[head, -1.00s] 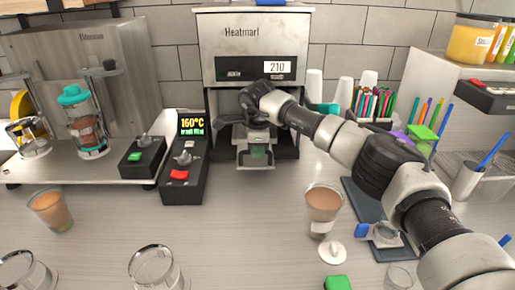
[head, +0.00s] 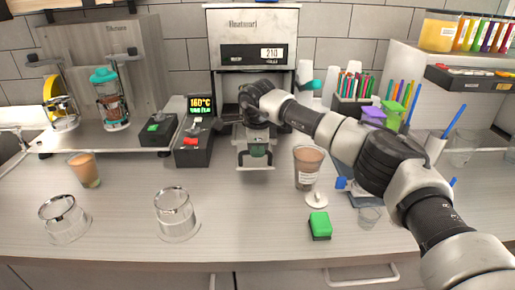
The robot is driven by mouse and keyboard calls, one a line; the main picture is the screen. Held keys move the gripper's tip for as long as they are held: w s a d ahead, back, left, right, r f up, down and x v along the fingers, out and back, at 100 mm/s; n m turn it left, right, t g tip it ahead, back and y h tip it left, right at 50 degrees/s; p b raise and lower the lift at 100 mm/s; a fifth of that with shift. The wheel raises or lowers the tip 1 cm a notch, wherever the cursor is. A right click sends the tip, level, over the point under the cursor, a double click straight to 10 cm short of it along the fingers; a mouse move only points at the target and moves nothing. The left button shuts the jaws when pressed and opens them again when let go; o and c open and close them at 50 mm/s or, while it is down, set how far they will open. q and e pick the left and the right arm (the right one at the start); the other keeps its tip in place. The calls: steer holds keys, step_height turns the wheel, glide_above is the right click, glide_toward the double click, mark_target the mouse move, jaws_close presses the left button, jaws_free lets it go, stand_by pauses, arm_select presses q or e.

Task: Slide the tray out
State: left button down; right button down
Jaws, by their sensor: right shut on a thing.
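The cup sealer (head: 253,22) stands at the back centre, with "Heatmarl" and a display reading 210 on its front. My right gripper (head: 257,125) is at the tray's back part, under the sealer head, and is shut on the tray. My own wrist hides the exact contact and the fingertips. My left gripper is not in view.
A brown-filled cup (head: 307,168) stands right of the tray, with a white lid (head: 316,200) and a green block (head: 320,225) nearer. A control box (head: 193,150) stands left. The counter before the tray is clear.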

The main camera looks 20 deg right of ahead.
steer(key=shift+w, duration=0.15)
steer(key=c, duration=1.6)
jaws_free()
steer(key=o, duration=0.5)
steer(key=shift+r, duration=0.25)
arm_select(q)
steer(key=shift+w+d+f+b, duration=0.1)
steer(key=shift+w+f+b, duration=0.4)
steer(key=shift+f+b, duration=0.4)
arm_select(e)
steer(key=r, duration=0.3)
steer(key=s+r, duration=0.1)
steer(key=r, duration=0.3)
steer(key=s+r, duration=0.1)
steer(key=r, duration=0.2)
steer(key=shift+a+r, duration=0.15)
steer(key=shift+a, duration=0.1)
steer(key=shift+s, duration=0.1)
